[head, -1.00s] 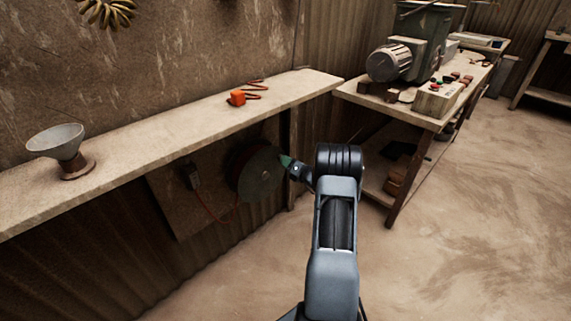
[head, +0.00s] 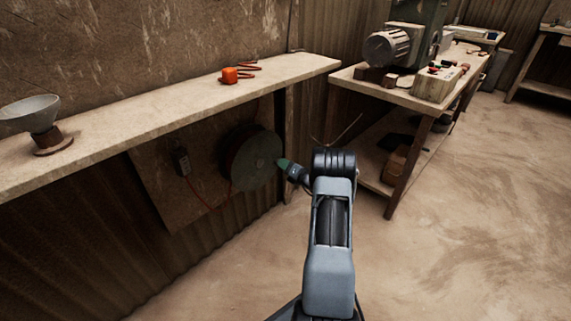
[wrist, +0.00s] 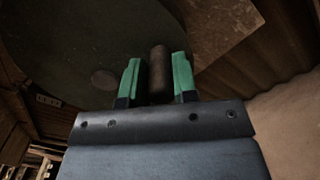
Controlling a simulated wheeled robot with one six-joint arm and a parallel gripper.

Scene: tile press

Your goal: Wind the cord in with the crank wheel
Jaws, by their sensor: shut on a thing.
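The crank wheel (head: 257,160) is a grey-green disc on a reel, mounted on a board under the wall shelf. My gripper (head: 286,166) is at the right side of the disc in the head view. In the wrist view its green fingers stand on both sides of a brown crank handle (wrist: 158,70) and are shut on it. The disc face (wrist: 75,45) fills the upper left there. A thin orange-red cord (head: 207,204) hangs in a loop from a small grey box (head: 182,160) to the reel. The reel behind the disc is mostly hidden.
A workbench (head: 405,98) with a motor and a control box stands at the right. The floor right of my arm is clear.

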